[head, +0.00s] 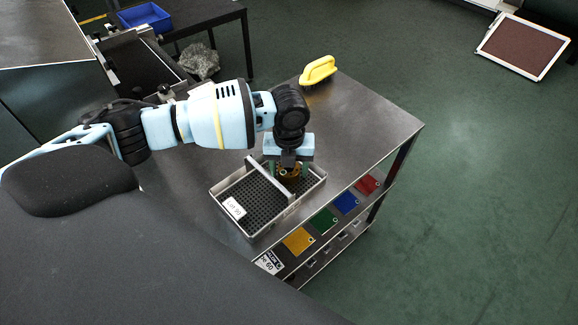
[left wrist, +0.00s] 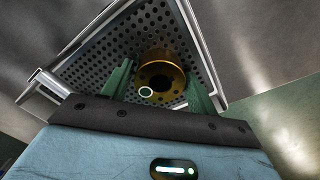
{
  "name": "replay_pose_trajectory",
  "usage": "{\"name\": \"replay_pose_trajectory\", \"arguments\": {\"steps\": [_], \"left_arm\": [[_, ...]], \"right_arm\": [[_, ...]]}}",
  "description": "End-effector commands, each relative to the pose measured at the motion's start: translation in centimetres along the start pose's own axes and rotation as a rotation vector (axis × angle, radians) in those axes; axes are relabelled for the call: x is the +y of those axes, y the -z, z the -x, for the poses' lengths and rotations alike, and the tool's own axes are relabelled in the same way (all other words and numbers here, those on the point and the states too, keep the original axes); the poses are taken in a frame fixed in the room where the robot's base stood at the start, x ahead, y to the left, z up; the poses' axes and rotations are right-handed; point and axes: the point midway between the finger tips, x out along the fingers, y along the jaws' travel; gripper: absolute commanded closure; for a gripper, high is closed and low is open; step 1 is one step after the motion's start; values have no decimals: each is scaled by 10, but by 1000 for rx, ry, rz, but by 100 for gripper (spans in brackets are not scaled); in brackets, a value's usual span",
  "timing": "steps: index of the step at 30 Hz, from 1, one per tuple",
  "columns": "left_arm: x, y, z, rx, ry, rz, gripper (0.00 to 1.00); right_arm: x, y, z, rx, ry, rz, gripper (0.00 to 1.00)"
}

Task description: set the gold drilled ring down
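The gold drilled ring (head: 289,171) is between the fingers of my left gripper (head: 286,169), over the right-hand compartment of the metal tray (head: 240,233). In the left wrist view the ring (left wrist: 160,70) shows its dark central hole, with a green finger close against each side of it. My left gripper (left wrist: 160,88) looks shut on the ring. The tray has a perforated floor, and a raised grey divider (head: 268,178) runs across it. Whether the ring touches the tray floor cannot be told. My right gripper is not in view.
The tray stands on a steel bench (head: 375,125). A yellow-handled tool (head: 318,70) lies at the bench's far edge. A white label (head: 234,208) is in the tray's left part. Coloured plates, including a yellow one (head: 298,241), line the shelf below. The bench right of the tray is clear.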

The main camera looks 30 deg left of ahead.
Motion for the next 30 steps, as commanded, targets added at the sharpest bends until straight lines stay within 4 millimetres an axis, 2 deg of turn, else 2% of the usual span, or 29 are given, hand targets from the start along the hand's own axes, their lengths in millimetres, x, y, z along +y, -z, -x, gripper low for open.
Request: {"name": "replay_pose_trajectory", "arguments": {"steps": [1,3,14,17,30], "left_arm": [[0,0,0,0,0,0,34],[0,0,0,0,0,0,28],[0,-1,7,-2,1,0,28],[0,-1,19,-4,1,1,28],[0,-1,102,-3,2,0,28]], "right_arm": [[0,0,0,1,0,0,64],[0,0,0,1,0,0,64],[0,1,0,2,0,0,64],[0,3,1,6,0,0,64],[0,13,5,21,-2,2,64]]}}
